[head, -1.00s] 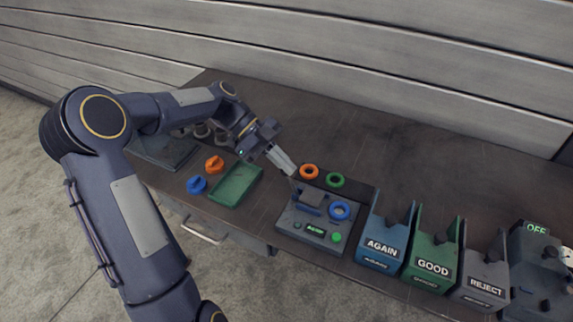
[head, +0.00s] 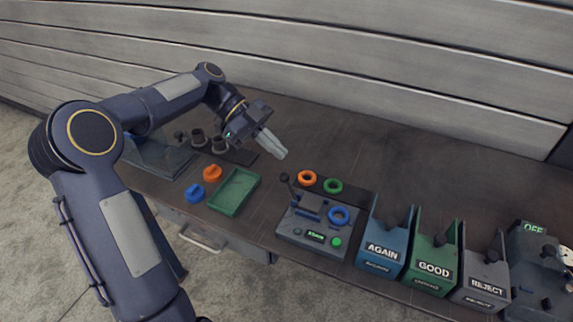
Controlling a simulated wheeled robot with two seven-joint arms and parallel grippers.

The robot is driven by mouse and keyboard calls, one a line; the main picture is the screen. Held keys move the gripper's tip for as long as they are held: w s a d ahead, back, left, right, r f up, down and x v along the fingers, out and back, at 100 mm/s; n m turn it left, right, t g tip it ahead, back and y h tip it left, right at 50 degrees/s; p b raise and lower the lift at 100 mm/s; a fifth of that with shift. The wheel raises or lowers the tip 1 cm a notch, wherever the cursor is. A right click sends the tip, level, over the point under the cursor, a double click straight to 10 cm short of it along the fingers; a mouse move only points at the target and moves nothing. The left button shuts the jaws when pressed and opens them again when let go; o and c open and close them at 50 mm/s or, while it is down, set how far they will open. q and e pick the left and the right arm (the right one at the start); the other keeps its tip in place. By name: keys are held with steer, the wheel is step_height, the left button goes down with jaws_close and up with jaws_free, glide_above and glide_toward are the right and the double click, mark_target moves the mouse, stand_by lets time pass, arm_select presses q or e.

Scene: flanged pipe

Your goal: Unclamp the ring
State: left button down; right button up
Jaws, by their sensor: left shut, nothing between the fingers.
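My left gripper (head: 281,154) is shut and empty. It hangs above the table, behind and apart from the clamp fixture (head: 290,231). The grey fixture has a dark lever (head: 285,180) standing up at its back left, a small lit green display (head: 317,236) and a green button (head: 336,242). A blue ring (head: 339,215) lies at the fixture's right side. An orange ring (head: 307,177) and a green ring (head: 333,186) lie on a dark strip behind it. I cannot tell whether the clamp presses on a ring. My right gripper is not in view.
Bins marked AGAIN (head: 382,252), GOOD (head: 433,269) and REJECT (head: 486,286) stand to the right, with a machine marked OFF (head: 537,270) beyond. A green tray (head: 216,205), blue (head: 195,193) and orange (head: 212,172) parts lie left. The table's back middle is clear.

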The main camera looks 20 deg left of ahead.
arm_select(q)
steer(key=v, duration=0.3)
steer(key=shift+s+a+r, duration=0.1)
steer(key=shift+s+r, duration=0.05)
steer(key=shift+r, duration=0.1)
steer(key=s+d+r+n+t+y, duration=0.15)
steer(key=s+d+n+y, duration=0.35)
steer(key=s+n, duration=0.55)
steer(key=s+f+n+t+y+p, duration=0.1)
steer(key=s+f+n+t+y, duration=0.1)
steer(key=s+f+n+t, duration=0.3)
steer(key=s+d+f+n, duration=0.1)
steer(key=s+f+n, duration=0.2)
steer(key=s+n, duration=0.3)
steer(key=shift+s+n+p, duration=0.35)
steer(key=shift+s, duration=1.1)
